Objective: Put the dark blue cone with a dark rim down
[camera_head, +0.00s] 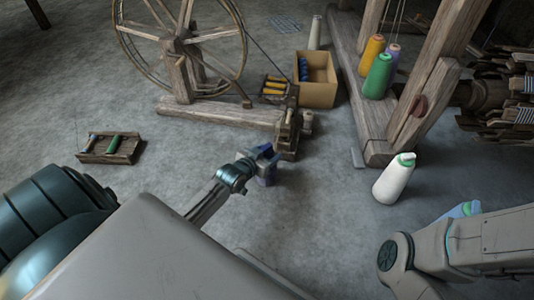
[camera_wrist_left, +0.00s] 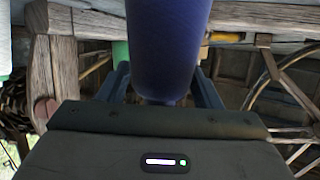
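The dark blue cone (camera_head: 266,151) is in my left gripper (camera_head: 264,166) near the middle of the head view, in front of the spinning wheel's base. In the left wrist view the cone (camera_wrist_left: 176,45) fills the upper middle, with one finger of the gripper (camera_wrist_left: 165,88) on each side of it. The fingers look closed on it. Its dark rim cannot be made out. Whether the cone touches the floor cannot be told. My right arm comes in at the lower right of the head view, but its gripper does not show.
A white cone with a green top (camera_head: 394,179) stands on the floor at right. Green (camera_head: 378,77), orange and purple cones stand on the loom's beam. A cardboard box (camera_head: 318,92) and the spinning wheel (camera_head: 180,46) are behind. A wooden tray (camera_head: 109,157) lies left. Grey floor is open between.

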